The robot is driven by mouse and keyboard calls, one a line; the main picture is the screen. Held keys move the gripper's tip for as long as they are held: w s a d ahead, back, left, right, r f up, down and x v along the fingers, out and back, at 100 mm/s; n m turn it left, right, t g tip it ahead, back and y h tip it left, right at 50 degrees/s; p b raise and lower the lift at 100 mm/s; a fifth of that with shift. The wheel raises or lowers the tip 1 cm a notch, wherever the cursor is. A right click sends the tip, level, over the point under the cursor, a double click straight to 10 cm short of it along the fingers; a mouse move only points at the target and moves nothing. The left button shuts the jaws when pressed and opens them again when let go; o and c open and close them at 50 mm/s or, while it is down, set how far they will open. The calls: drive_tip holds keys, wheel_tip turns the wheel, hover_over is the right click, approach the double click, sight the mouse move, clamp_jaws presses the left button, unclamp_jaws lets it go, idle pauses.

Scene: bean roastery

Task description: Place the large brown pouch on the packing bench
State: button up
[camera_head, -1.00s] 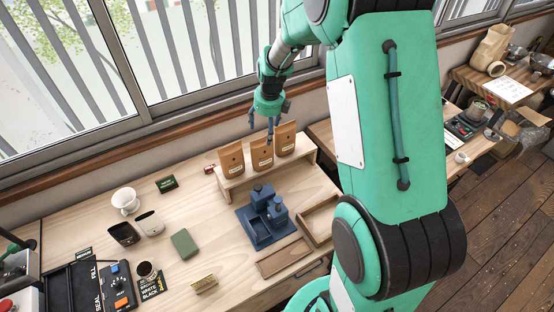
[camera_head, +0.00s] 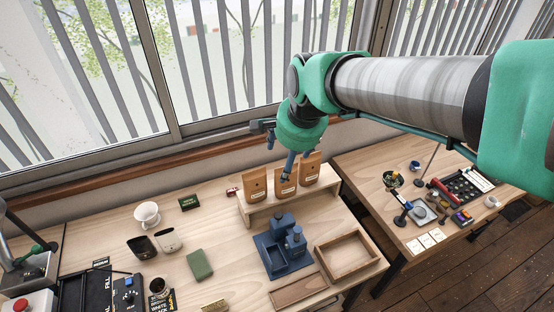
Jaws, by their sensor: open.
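Three brown pouches stand in a row on a low wooden riser (camera_head: 262,218): a left pouch (camera_head: 256,186), a middle pouch (camera_head: 284,190) and a right pouch (camera_head: 310,170). They look close in size, so I cannot tell which is the large one. My gripper (camera_head: 282,164) is open and points down at the top of the middle pouch. One finger overlaps that pouch's upper edge in the picture; I cannot tell whether it touches. The riser stands at the back of a light wooden bench (camera_head: 230,270). Which bench is the packing bench is not clear.
A blue device (camera_head: 275,255) and an empty wooden tray (camera_head: 347,256) stand in front of the riser. A green block (camera_head: 200,264), cups and a white dripper (camera_head: 147,214) are to the left. A second bench (camera_head: 350,165) with tools is at right. The window is close behind.

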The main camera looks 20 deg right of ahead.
drive_tip(key=s+a+r+n, duration=0.1)
drive_tip(key=s+n, duration=0.5)
drive_tip(key=s, duration=0.1)
drive_tip(key=s+a+r+n+t, duration=0.1)
drive_tip(key=s+a+n, duration=0.1)
drive_tip(key=s+n, duration=0.4)
drive_tip(key=shift+s+a+r, duration=0.3)
drive_tip(key=shift+s, duration=0.85)
wheel_tip(320, 180, down, 19)
drive_tip(key=b, duration=1.9)
drive_tip(key=shift+f, duration=0.15)
